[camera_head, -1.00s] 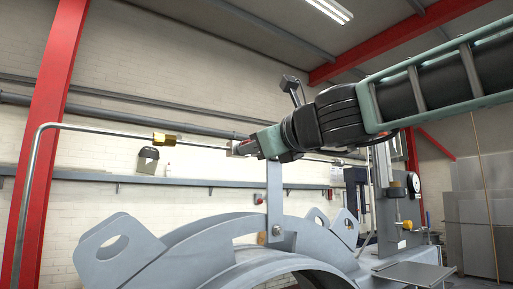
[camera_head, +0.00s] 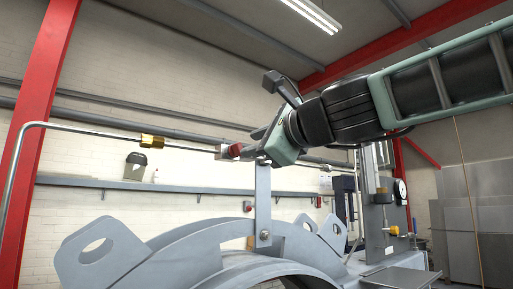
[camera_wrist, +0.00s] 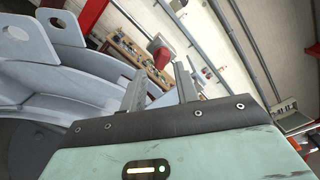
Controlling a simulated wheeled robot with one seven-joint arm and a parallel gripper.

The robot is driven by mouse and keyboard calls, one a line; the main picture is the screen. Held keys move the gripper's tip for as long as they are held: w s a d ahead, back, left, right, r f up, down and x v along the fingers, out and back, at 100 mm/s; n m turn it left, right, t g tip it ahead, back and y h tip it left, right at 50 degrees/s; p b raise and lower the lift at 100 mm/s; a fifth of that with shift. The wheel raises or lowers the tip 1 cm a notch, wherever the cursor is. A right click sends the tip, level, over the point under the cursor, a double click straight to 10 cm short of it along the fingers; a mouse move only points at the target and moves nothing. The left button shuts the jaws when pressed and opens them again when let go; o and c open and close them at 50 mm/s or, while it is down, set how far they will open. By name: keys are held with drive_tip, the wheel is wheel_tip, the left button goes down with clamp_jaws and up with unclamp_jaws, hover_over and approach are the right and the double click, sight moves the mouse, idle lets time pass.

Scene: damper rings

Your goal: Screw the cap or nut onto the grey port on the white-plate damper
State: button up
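A thin grey pipe (camera_head: 85,130) crosses the left of the head view and carries a brass nut (camera_head: 152,141). At its right end is a small grey block with a red round part (camera_head: 234,151). A red part also shows beyond my fingers in the wrist view (camera_wrist: 158,46). My gripper (camera_head: 259,144) is just right of the red part. In the wrist view my gripper (camera_wrist: 160,76) has its two fingers apart, with nothing clearly held between them. I cannot make out a white plate or tell which part is the grey port.
A large grey ring housing with lugs (camera_head: 105,255) fills the lower area. An upright grey bracket (camera_head: 263,205) rises from it beneath my gripper. A column with a gauge (camera_head: 400,190) stands at the right. A wall shelf (camera_head: 110,183) runs behind.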

drive_tip(key=n+b, duration=0.1)
drive_tip(key=n, duration=0.6)
drive_tip(key=shift+w+a+f+n, duration=0.1)
drive_tip(key=shift+n, duration=0.3)
drive_tip(key=n, duration=0.4)
drive_tip(key=n+b, duration=0.1)
drive_tip(key=n, duration=0.9)
drive_tip(key=shift+w+b, duration=0.2)
drive_tip(key=shift+b, duration=0.15)
drive_tip(key=n, duration=0.7)
drive_tip(key=shift+w+b, duration=0.15)
drive_tip(key=shift+b, duration=0.15)
drive_tip(key=shift+p+x, duration=2.1)
drive_tip(key=shift+x, duration=0.1)
